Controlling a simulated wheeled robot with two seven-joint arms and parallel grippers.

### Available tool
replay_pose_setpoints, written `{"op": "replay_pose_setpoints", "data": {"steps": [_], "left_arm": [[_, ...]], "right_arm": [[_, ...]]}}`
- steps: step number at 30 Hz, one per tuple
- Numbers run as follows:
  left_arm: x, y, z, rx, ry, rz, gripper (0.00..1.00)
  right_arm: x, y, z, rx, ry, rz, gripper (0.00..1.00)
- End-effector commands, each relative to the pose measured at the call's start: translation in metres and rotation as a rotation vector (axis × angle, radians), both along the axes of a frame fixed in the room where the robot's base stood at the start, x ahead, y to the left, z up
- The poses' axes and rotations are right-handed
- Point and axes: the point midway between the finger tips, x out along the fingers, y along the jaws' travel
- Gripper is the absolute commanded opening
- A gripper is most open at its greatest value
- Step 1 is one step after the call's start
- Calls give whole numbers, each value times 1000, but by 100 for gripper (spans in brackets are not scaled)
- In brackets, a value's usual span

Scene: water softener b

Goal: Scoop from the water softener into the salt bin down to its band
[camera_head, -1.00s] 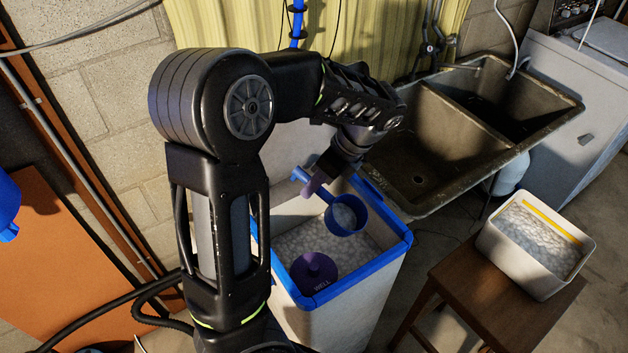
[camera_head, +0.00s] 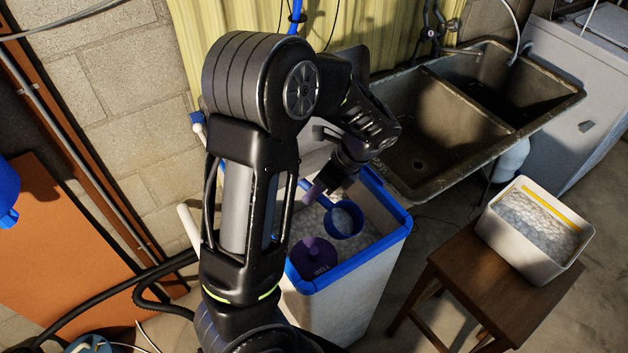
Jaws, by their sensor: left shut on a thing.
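The water softener (camera_head: 352,295) is an open white tank with a blue rim, holding white salt pellets and a purple well cap (camera_head: 313,258). My left gripper (camera_head: 318,190) is shut on the handle of the blue scoop (camera_head: 343,221). My right gripper is not in view.
The bin stands on a small wooden stool (camera_head: 478,265). A dark double sink (camera_head: 440,130) lies behind the softener, and a white appliance (camera_head: 575,100) stands at the back right. Bare floor separates softener and stool.

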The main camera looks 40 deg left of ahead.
Motion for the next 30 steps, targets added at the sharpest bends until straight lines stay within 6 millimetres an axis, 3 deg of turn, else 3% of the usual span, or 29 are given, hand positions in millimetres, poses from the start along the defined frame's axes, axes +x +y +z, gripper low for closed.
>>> {"op": "replay_pose_setpoints", "data": {"steps": [6, 30], "left_arm": [[0, -1, -36, 7, 1, 0, 0], [1, -4, -136, 31, 5, -2, 0]], "right_arm": [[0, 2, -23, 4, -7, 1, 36], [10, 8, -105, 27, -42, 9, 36]]}}
